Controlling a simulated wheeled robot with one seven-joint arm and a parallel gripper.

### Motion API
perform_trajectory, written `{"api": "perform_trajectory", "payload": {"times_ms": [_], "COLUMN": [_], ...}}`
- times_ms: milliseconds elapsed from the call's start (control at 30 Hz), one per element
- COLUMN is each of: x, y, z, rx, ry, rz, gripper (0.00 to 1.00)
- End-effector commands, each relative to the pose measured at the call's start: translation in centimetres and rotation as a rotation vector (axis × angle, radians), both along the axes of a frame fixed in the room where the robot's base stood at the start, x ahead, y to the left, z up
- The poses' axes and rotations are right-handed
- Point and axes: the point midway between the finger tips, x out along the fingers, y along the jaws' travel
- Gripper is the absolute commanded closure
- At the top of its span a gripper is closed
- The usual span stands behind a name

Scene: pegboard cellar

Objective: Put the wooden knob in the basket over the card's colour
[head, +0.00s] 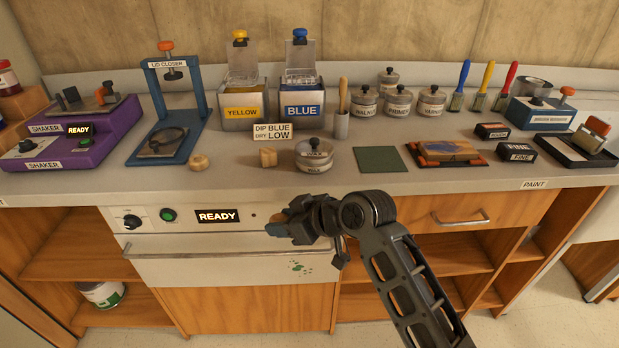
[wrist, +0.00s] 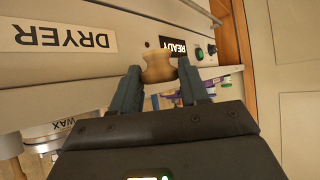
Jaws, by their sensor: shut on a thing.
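My gripper (wrist: 158,76) is shut on a pale wooden knob (wrist: 158,66), held between its two fingertips. In the head view my gripper (head: 285,227) is in front of the counter's edge, by the dryer front, and the knob (head: 274,229) shows partly at its tip. The card (head: 272,131) reads "DIP BLUE DRY LOW". Behind it stand a yellow-labelled tank (head: 243,113) and a blue-labelled tank (head: 301,112). A clear wire basket with a blue knob (head: 300,64) is raised over the blue tank. A similar basket with a yellow knob (head: 243,62) is over the yellow one.
Two more wooden knobs (head: 199,162) (head: 268,157) lie on the counter, near a wax tin (head: 314,155). A blue lid closer (head: 167,110) and purple shaker (head: 75,135) stand left. A green pad (head: 380,160) lies right. The dryer (head: 215,245) has a READY display and long handle.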

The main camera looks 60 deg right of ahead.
Motion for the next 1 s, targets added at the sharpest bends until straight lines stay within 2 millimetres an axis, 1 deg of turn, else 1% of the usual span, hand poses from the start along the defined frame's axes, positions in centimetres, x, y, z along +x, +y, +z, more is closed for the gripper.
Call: {"api": "perform_trajectory", "payload": {"times_ms": [33, 100, 167, 200, 400, 533, 600, 667, 1000], "x": [0.1, 0.4, 0.7, 0.8, 1.1, 1.1, 1.2, 1.2, 1.5], "y": [2.1, 4.3, 5.9, 7.0, 11.8, 14.6, 15.2, 15.3, 15.4], "z": [-2.2, -4.4, -6.0, -7.1, -11.5, -14.0, -14.5, -14.6, -14.4], "rx": [0.003, 0.000, -0.002, -0.003, -0.009, -0.014, -0.014, -0.013, -0.014], "ry": [0.011, 0.012, 0.010, 0.010, 0.002, -0.003, -0.006, -0.008, -0.011], "rz": [0.003, -0.006, -0.012, -0.013, -0.017, -0.013, -0.016, -0.018, -0.015], "gripper": [0.89, 0.89, 0.89, 0.89, 0.89, 0.89, 0.89, 0.89, 0.89]}}
